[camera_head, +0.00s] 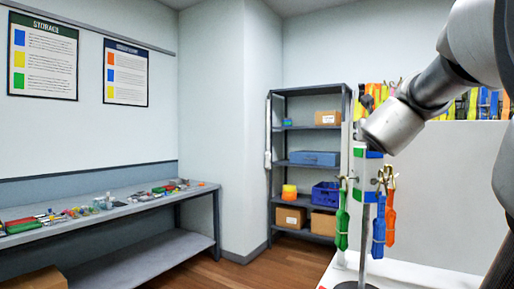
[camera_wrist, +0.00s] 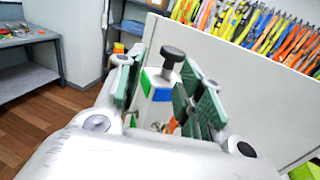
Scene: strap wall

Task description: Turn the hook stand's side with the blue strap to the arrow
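The hook stand (camera_head: 367,168) is a post with a white head that has green and blue patches, and straps hang from its hooks. A green strap (camera_head: 342,222) hangs at the left, a blue strap (camera_head: 379,230) at the front, and an orange strap (camera_head: 390,216) at the right. In the wrist view the head (camera_wrist: 158,92), with green and blue patches and a dark knob on top, shows between the green-padded fingers of my gripper (camera_wrist: 160,88). The gripper looks open, apart from the head. In the head view the fingers are not clear. I see no arrow.
A low white partition (camera_head: 445,190) stands behind, with many coloured straps (camera_head: 470,104) above it. A shelf unit (camera_head: 310,160) with boxes and a blue crate (camera_head: 326,194) is at the back. A workbench (camera_head: 110,212) runs along the left wall. The floor between is clear.

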